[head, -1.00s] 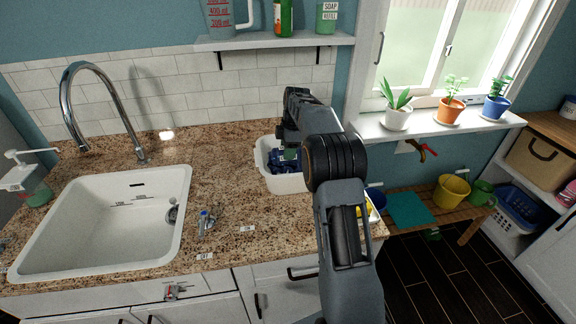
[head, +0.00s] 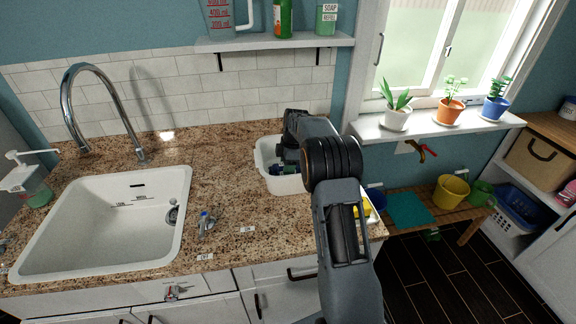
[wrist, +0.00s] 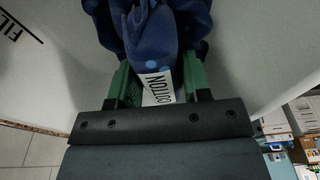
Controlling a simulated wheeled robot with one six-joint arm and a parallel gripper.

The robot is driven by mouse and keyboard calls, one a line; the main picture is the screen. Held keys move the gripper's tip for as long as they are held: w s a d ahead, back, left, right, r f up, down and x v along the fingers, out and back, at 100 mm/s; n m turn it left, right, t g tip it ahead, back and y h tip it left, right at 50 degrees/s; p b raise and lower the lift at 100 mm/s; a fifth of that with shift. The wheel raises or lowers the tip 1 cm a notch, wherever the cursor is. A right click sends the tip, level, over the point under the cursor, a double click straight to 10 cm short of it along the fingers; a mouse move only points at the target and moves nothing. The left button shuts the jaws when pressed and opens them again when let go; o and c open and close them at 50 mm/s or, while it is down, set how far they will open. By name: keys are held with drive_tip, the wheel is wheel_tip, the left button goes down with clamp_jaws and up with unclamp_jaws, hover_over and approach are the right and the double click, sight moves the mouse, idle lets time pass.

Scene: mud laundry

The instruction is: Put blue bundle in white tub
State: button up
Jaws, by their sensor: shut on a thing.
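The blue bundle (wrist: 158,30) is dark blue cloth with lighter dots and a white tag reading COTTON. It sits between the green fingers of my gripper (wrist: 160,78), which is shut on it. In the head view, my gripper (head: 284,169) points down inside the white tub (head: 262,158), which stands on the counter right of the sink. Only a small blue patch of the bundle shows there, below the rim level. Pale tub wall with part of a fill marking surrounds the bundle in the wrist view. Whether the bundle touches the tub floor cannot be told.
A white sink (head: 110,220) with a tall chrome faucet (head: 100,100) is at the left. A shelf (head: 270,41) with bottles hangs above the tub. Potted plants stand on the sill (head: 430,125). A yellow thing (head: 364,209) lies behind my arm.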

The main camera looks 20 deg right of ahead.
drive_tip(key=o, duration=1)
drive_tip(key=shift+c, duration=0.2)
wheel_tip(320, 180, up, 12)
drive_tip(key=d, duration=0.2)
drive_tip(key=s+a+r+m+t+h, duration=0.1)
drive_tip(key=s+a+r+m, duration=0.45)
drive_tip(key=s, duration=0.25)
drive_tip(key=s+a+f+m+t, duration=0.1)
drive_tip(key=s+a+f+m, duration=0.1)
drive_tip(key=s, duration=0.5)
drive_tip(key=s+a+f+m+t, duration=0.1)
drive_tip(key=s+a+f+m, duration=0.1)
drive_tip(key=s+m, duration=0.3)
drive_tip(key=s+a+f+m, duration=0.3)
drive_tip(key=s, duration=0.8)
drive_tip(key=shift+t+h, duration=0.4)
